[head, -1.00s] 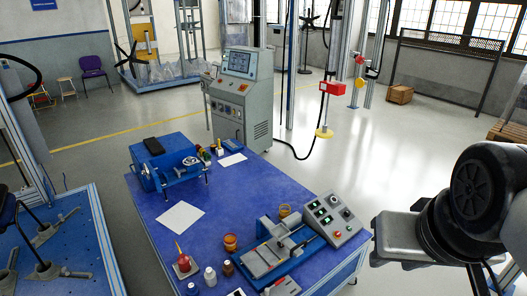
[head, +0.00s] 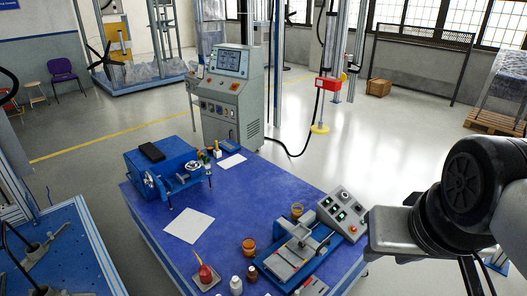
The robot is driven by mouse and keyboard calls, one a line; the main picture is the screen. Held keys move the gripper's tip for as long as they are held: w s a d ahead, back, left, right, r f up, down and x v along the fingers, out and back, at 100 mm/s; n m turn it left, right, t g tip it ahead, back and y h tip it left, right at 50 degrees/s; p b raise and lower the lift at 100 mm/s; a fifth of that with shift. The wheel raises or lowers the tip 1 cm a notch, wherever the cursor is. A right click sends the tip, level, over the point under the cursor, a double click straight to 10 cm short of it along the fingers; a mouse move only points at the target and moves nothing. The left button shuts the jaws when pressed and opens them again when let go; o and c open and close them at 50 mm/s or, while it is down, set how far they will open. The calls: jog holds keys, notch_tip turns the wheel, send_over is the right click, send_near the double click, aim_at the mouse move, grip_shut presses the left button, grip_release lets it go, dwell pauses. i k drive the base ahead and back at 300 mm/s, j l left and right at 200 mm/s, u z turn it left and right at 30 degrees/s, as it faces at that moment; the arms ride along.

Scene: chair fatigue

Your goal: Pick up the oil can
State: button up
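The oil can (head: 204,271) is a small red can with a thin pointed spout. It stands upright on a small light tray (head: 214,281) near the front edge of the blue workbench (head: 235,211), low in the head view. My dark and grey arm fills the right side of the picture, beyond the bench's right edge and well apart from the can.
An amber jar (head: 249,246) and a white bottle (head: 236,285) stand right of the can. A blue device (head: 290,255) with a control box (head: 343,212) is farther right. A paper sheet (head: 189,226) and a blue vise-like machine (head: 163,168) lie behind. Floor is open at right.

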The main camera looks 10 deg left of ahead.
aim_at(205, 272)
jog(key=j, duration=0.9)
jog(key=k+j, duration=0.1)
jog(key=j, duration=1.75)
jog(key=k+z, duration=0.05)
